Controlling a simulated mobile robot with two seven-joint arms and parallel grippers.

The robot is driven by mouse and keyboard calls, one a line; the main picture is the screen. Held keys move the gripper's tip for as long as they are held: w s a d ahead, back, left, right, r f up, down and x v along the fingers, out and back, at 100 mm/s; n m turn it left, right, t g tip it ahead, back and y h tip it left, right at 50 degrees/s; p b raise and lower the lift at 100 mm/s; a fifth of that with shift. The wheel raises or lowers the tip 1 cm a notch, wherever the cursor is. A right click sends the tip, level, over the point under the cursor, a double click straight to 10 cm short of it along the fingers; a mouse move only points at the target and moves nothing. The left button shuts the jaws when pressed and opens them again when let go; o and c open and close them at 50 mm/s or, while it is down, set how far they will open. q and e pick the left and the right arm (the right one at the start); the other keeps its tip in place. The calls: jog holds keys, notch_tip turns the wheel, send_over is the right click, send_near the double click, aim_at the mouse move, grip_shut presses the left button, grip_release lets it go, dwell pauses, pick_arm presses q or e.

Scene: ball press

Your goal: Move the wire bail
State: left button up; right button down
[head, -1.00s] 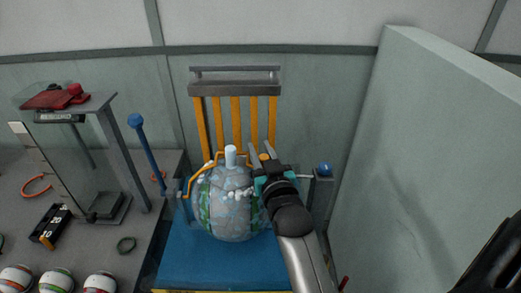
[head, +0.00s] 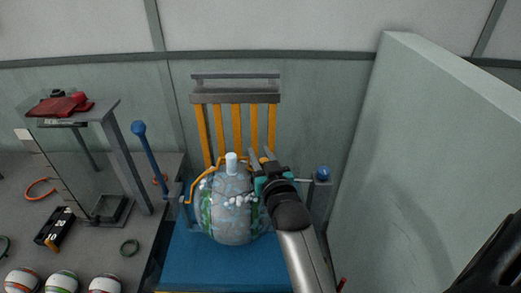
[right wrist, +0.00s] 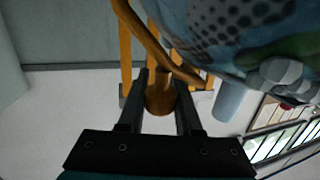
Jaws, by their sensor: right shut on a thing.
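The wire bail (head: 207,176) is a bent orange rod that curves over the upper left of a patterned blue-grey and green ball (head: 230,210). The ball sits above a blue base, with a pale peg (head: 231,163) sticking up at its top. My right gripper (head: 262,156) is at the ball's upper right. In the right wrist view, its two dark fingers (right wrist: 160,88) are shut on the bail's round orange end (right wrist: 160,98), beside the ball. The bail's rod (right wrist: 143,35) runs past the fingers there.
Orange upright bars (head: 236,128) under a grey crossbar stand behind the ball. A blue-knobbed lever (head: 147,155) rises at left, and a blue knob (head: 323,173) is close right of my gripper. A pale green panel (head: 430,170) closes off the right side.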

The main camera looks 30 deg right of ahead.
jog(key=w+d+f+m+g+y+p, duration=0.1)
jog(key=w+d+f+g+y+p, duration=0.1)
jog(key=w+f+g, duration=0.2)
jog(key=w+d+f+m+g+y+p, duration=0.1)
jog(key=w+d+f+g+y+p, duration=0.1)
jog(key=f+g, duration=0.5)
jog(key=shift+w+d+f+y+p, duration=0.3)
jog(key=shift+w+d+f+y, duration=0.15)
jog(key=shift+w+f, duration=0.4)
dwell(0.6)
jog(key=c, duration=0.6)
grip_release()
jog(key=shift+w, duration=0.1)
jog(key=shift+r, duration=0.1)
